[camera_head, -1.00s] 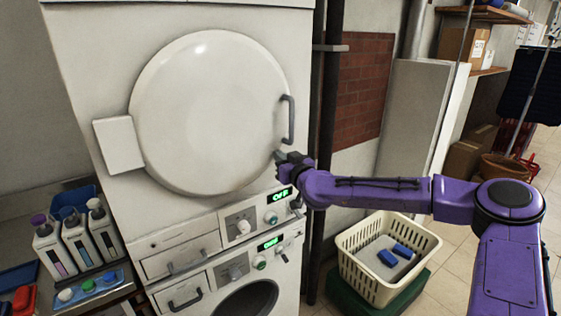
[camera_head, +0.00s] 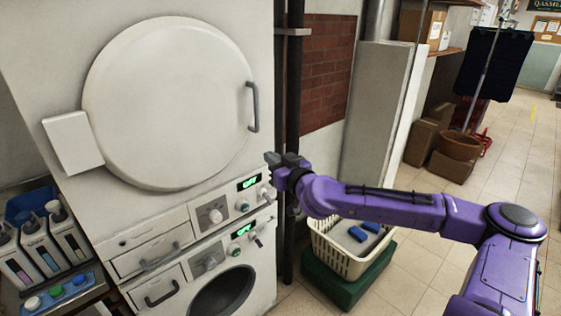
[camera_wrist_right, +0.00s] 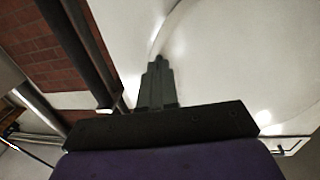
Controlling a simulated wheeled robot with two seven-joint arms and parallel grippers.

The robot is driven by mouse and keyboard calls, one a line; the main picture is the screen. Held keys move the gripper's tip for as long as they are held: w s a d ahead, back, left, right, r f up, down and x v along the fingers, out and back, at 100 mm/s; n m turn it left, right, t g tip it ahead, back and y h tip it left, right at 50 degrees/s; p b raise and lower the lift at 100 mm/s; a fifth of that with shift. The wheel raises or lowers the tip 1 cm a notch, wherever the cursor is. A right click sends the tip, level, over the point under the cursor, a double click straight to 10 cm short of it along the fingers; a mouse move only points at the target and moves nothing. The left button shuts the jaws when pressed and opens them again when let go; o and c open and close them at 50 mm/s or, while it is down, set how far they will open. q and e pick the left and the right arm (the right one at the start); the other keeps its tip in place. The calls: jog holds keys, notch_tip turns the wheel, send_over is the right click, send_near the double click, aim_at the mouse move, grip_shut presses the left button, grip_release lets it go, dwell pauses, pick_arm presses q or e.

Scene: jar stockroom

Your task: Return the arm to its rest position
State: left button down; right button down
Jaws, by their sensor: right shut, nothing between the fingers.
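My right arm (camera_head: 395,207) is purple and reaches in from the right in the head view. My right gripper (camera_head: 272,160) is shut and empty. It is in front of the machine's right edge, below the door handle (camera_head: 253,107) and apart from it. In the right wrist view the dark fingers (camera_wrist_right: 157,82) are together, with the pale round door (camera_wrist_right: 230,60) behind them. My left gripper is not in view.
The stacked white machine (camera_head: 60,60) has its round door (camera_head: 170,105) closed. A cream basket (camera_head: 345,262) with blue items stands on a green box (camera_head: 345,290) below my arm. Bottles (camera_head: 40,245) stand at the left. Floor (camera_head: 490,165) is open at the right.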

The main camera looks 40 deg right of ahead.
jog(key=s+p, duration=0.1)
jog(key=s, duration=0.2)
jog(key=shift+s+a+r+p, duration=0.1)
jog(key=shift+s+p, duration=0.25)
jog(key=shift+s, duration=0.05)
